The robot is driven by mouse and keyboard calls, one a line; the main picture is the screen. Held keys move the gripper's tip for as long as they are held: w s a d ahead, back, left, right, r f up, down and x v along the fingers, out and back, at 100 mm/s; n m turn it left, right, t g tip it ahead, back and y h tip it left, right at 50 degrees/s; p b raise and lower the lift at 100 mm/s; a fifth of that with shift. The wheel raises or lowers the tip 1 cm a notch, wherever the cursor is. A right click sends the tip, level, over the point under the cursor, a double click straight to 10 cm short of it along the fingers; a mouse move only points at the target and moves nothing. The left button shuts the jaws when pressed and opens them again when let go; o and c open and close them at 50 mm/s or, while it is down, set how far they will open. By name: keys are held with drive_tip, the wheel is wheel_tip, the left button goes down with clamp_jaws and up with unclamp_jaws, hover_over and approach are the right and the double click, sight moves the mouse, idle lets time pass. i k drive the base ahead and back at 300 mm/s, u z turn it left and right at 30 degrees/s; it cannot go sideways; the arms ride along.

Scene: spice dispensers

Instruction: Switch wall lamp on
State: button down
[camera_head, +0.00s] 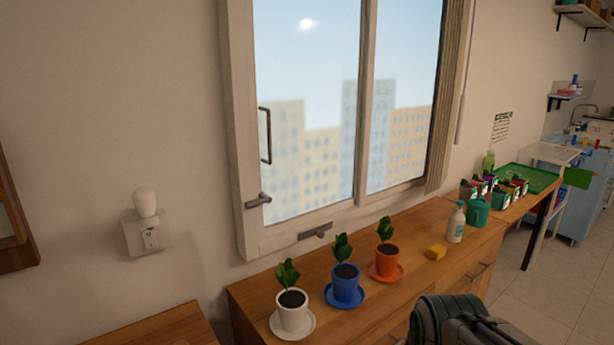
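The wall lamp (146,203) is a small white rounded bulb on a white wall plate (147,235), on the left wall beside the window. The plate has a small dark detail on its front, too small to make out as a switch or socket. The bulb looks pale, with no clear glow on the wall around it. The fingers of my gripper do not show in the head view, and nothing is seen touching the lamp.
A window (350,110) with handles is right of the lamp. A wooden surface (165,330) is below the lamp. The wall around the lamp is clear.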

sight(148, 237)
drive_tip(key=u, duration=1.9)
drive_tip(key=k, duration=0.65)
drive_tip(key=u, duration=0.7)
drive_tip(key=i, duration=1.1)
drive_tip(key=z, duration=1.05)
drive_tip(key=i, duration=0.6)
drive_tip(key=z, duration=0.7)
